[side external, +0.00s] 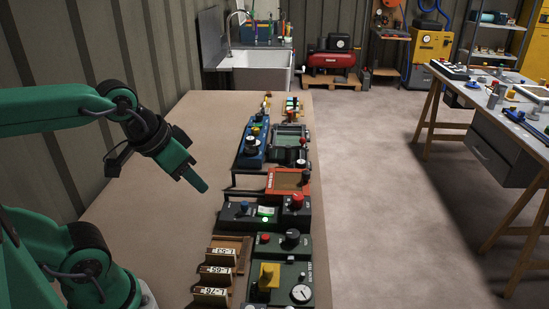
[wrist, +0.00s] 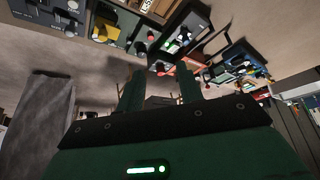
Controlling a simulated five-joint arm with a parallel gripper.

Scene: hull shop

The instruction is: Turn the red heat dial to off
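The red dial (side external: 297,201) stands on the right end of a black control box (side external: 236,216) with a lit green display, at the right side of the bench.
A red-framed panel (side external: 289,181) lies behind the box, and a dark green box with a red button and black knob (side external: 283,245) in front. A yellow-switch gauge box (side external: 281,283) and labelled wooden holders (side external: 214,272) stand nearer. The bench's left part (side external: 150,215) is bare.

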